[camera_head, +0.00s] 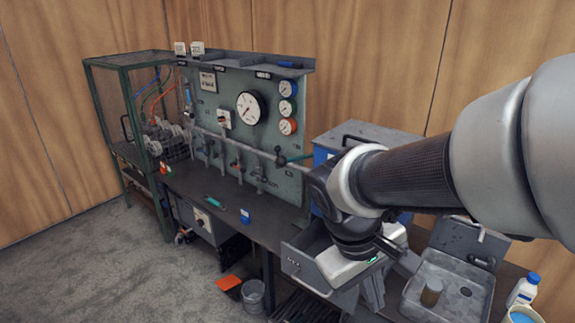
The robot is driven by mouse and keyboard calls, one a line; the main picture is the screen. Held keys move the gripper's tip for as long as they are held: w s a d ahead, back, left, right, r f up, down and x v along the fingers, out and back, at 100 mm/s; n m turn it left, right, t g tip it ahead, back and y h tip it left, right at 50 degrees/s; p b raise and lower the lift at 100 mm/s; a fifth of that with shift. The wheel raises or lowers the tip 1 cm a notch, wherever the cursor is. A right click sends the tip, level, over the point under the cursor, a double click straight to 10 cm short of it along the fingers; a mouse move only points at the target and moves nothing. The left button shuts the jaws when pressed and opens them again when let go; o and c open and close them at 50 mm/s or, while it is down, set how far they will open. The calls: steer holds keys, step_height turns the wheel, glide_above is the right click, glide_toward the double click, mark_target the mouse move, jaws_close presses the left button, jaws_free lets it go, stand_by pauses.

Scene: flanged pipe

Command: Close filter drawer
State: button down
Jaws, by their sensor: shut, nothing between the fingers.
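An open grey drawer (303,262) sticks out toward the left below a box with a grey lid. It is probably the filter drawer. Its front panel faces the lower left, and part of its inside shows behind the panel. My arm comes in from the right and hides most of the drawer's right side and part of the box. My gripper (406,262) has a pale body with a green light and hangs over the right part of the drawer. Its fingers are small and partly hidden, shut with nothing between them. I cannot tell whether it touches the drawer.
A gauge panel (225,120) stands behind the dark bench (232,218). A bucket (252,294) and orange dustpan (229,284) are on the floor.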

steer(key=w+a+f+n+t+h+b, duration=0.15)
steer(key=w+f+n+h+b, duration=0.3)
steer(key=f, duration=0.45)
steer(key=w+f+n+t+h+b, duration=0.3)
steer(key=f+n, duration=0.3)
steer(key=f, duration=0.4)
steer(key=w+a+f+n+t+h+b, duration=0.1)
steer(key=w+f+n+t+h+b, duration=0.25)
steer(key=f, duration=0.55)
steer(key=n+t+y+b, duration=0.3)
steer(key=n+t+b, duration=0.25)
steer(key=n, duration=0.35)
glide_above(337, 303)
steer(key=s+a, duration=0.1)
steer(key=s, duration=0.3)
steer(key=shift+g, duration=0.35)
steer(key=f, duration=0.9)
steer(key=shift+w+a+f, duration=0.2)
steer(key=shift+w+f, duration=0.05)
steer(key=b+x, duration=0.1)
steer(key=x, duration=1.7)
steer(key=shift+s+d+r, duration=0.1)
steer(key=shift+d+r, duration=0.05)
steer(key=shift+d, duration=0.1)
steer(key=shift+r, duration=0.15)
steer(key=shift+r, duration=0.1)
